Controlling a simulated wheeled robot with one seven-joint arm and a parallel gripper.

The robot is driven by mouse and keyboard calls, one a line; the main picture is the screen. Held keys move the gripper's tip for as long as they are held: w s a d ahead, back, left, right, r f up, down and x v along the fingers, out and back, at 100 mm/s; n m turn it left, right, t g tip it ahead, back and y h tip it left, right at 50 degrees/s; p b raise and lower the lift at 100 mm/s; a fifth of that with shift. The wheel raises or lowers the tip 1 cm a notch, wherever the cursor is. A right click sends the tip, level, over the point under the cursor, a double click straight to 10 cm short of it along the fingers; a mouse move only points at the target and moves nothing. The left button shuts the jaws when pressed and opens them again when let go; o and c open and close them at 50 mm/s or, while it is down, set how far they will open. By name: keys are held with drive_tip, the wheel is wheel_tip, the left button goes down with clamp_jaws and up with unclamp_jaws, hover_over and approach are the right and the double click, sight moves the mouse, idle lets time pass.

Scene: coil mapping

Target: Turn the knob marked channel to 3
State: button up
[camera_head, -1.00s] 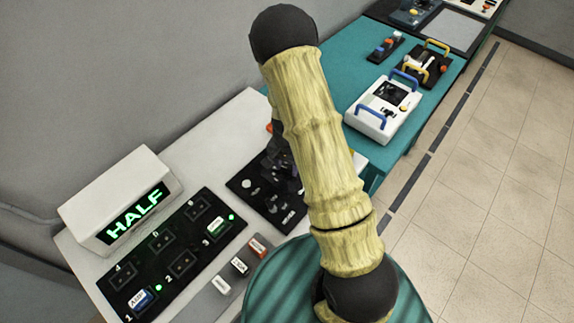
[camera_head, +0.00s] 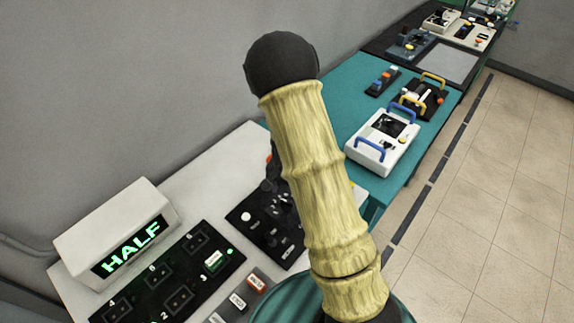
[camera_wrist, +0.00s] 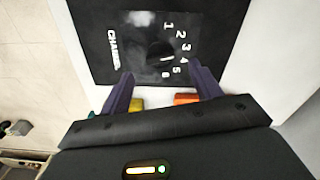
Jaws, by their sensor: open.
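The black channel panel (camera_wrist: 98,62) fills the top of the wrist view, with the word CHANNEL along its left side. A dark round knob (camera_wrist: 158,54) sits in the middle. The white numbers 1 to 6 curve around its right side. A pale mark shows on the knob, but which number it points at is too small to tell. My gripper (camera_wrist: 163,84) is open, its two dark fingers apart, and nothing is between the tips. The knob lies beyond the fingertips in the picture. In the head view my arm hides the gripper and part of the dark panels.
A white box with a lit HALF sign (camera_head: 118,228) and a black panel with numbered sockets (camera_head: 180,275) stand at left. A white case with blue handles (camera_head: 384,140) sits on the teal table (camera_head: 345,88). Tiled floor (camera_head: 490,200) is clear at right.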

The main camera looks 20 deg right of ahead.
sight(287, 201)
wheel_tip(287, 201, up, 12)
drive_tip(key=shift+r, duration=0.25)
idle(0.5)
drive_tip(key=s+r+n+t, duration=0.2)
drive_tip(key=s+r+n, duration=0.2)
drive_tip(key=s+n, duration=0.4)
drive_tip(key=s, duration=0.5)
drive_tip(key=shift+s+t, duration=0.15)
drive_tip(key=shift+t, duration=0.15)
idle(0.5)
